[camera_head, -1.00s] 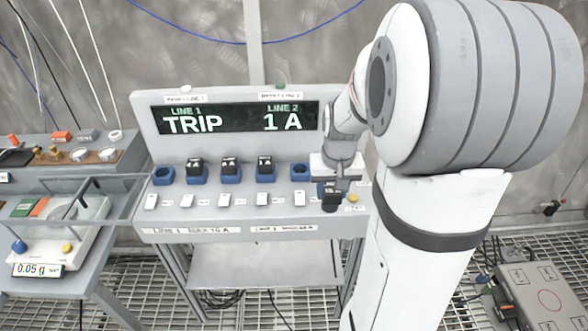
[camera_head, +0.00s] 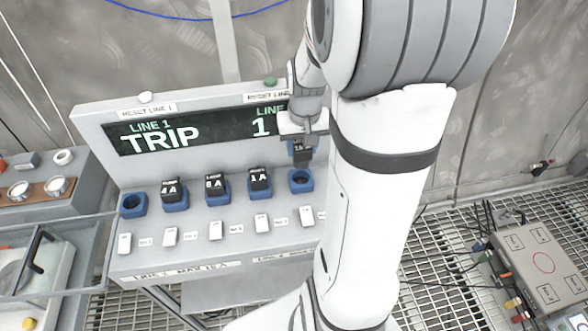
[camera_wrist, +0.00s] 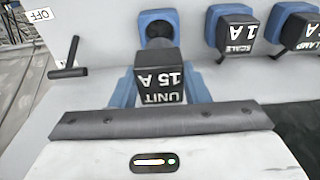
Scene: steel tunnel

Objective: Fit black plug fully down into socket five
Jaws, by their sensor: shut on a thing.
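The black plug (camera_head: 302,152) is in my gripper (camera_head: 301,140), which is shut on it. In the head view it hangs upright just above the fifth blue socket (camera_head: 300,182) from the left, which looks empty. A small gap shows between them. In the wrist view the plug (camera_wrist: 158,80) reads "UNIT 15 A" upside down. Beyond it is an open, empty blue socket (camera_wrist: 158,28). The plug's underside is hidden.
Three black plugs (camera_head: 213,184) sit in the blue sockets to the left; the leftmost socket (camera_head: 132,204) is empty. White switches (camera_head: 215,230) stand in a row in front. The display panel (camera_head: 190,130) rises close behind and reads "TRIP".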

